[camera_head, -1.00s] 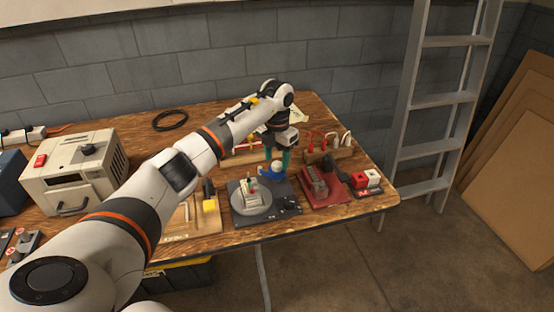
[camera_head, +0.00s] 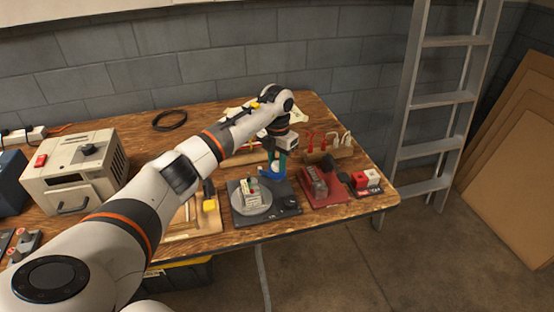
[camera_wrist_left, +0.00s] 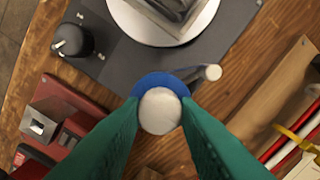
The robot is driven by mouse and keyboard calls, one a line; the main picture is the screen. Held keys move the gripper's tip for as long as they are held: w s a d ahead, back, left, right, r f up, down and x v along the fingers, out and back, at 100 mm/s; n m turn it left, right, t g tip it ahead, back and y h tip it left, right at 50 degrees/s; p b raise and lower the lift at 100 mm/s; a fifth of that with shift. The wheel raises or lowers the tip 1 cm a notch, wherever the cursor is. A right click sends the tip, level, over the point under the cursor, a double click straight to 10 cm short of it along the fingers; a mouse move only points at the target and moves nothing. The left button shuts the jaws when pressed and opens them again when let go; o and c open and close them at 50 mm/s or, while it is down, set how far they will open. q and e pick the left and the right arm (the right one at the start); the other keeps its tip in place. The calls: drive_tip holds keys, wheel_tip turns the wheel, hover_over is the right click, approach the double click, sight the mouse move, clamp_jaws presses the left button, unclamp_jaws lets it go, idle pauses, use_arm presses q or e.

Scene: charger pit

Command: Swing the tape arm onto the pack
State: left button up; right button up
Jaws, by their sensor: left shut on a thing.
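My left gripper (camera_head: 274,170) reaches down at the back right of a dark base plate (camera_head: 284,213). In the left wrist view its teal fingers (camera_wrist_left: 160,112) are shut on a white round knob (camera_wrist_left: 160,111) above a blue disc (camera_wrist_left: 158,82), which appears to be the tape arm's head. The blue part also shows in the head view (camera_head: 267,172), partly hidden by the fingers. A pale post (camera_wrist_left: 210,73) stands beside the disc. The pack (camera_head: 251,190) sits on a grey round turntable (camera_head: 243,205), apart from the blue disc. My right gripper is not in view.
A black dial (camera_wrist_left: 72,41) is on the base plate. A red fixture (camera_head: 325,192) stands to its right, and a wooden board (camera_head: 180,222) lies to its left. A beige machine (camera_head: 75,170) stands far left.

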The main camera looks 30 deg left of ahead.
sight(277, 163)
use_arm(q)
drive_tip(key=shift+r+n+p, duration=0.2)
drive_tip(key=shift+n+p, duration=0.6)
drive_tip(key=shift+n, duration=0.4)
drive_tip(key=n+p, duration=0.2)
drive_tip(key=n, duration=0.1)
drive_tip(key=shift+n, duration=0.3)
drive_tip(key=n+p, duration=0.2)
drive_tip(key=n, duration=0.1)
drive_tip(key=shift+n, duration=0.4)
drive_tip(key=shift+n+p, duration=0.35)
drive_tip(key=shift+n, duration=0.55)
drive_tip(key=shift+f, duration=0.1)
drive_tip(key=o, duration=1)
drive_tip(key=shift+c, duration=0.2)
wheel_tip(277, 163, up, 12)
drive_tip(key=b, duration=0.1)
